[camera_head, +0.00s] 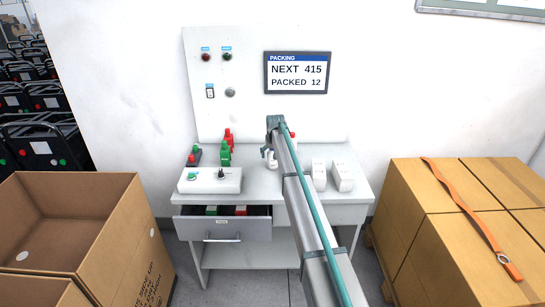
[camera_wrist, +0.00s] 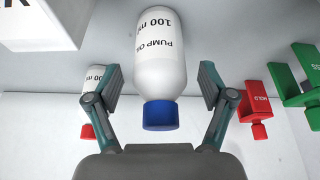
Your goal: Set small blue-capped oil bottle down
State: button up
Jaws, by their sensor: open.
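The small white oil bottle with a blue cap (camera_wrist: 160,68) fills the middle of the wrist view, its label reading pump oil, 100 ml, upside down there. It looks upright, with its base toward the grey tabletop. My gripper (camera_wrist: 162,85) is open, one finger on each side of the bottle, with visible gaps to both. In the head view my gripper (camera_head: 268,152) is over the table's middle, and the bottle (camera_head: 271,161) shows only as a small white shape below it. Whether its base touches the tabletop is not clear.
A red-capped bottle (camera_wrist: 93,76) stands partly behind one finger. The table (camera_head: 262,187) also bears a control box (camera_head: 210,181) and white cartons (camera_head: 342,176). Its drawer (camera_head: 222,230) is open.

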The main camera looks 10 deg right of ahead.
jog(key=shift+w+f, duration=0.15)
jog(key=shift+f, duration=0.15)
jog(key=c, duration=1.5)
jog(key=shift+o, duration=0.2)
jog(key=shift+r, duration=0.2)
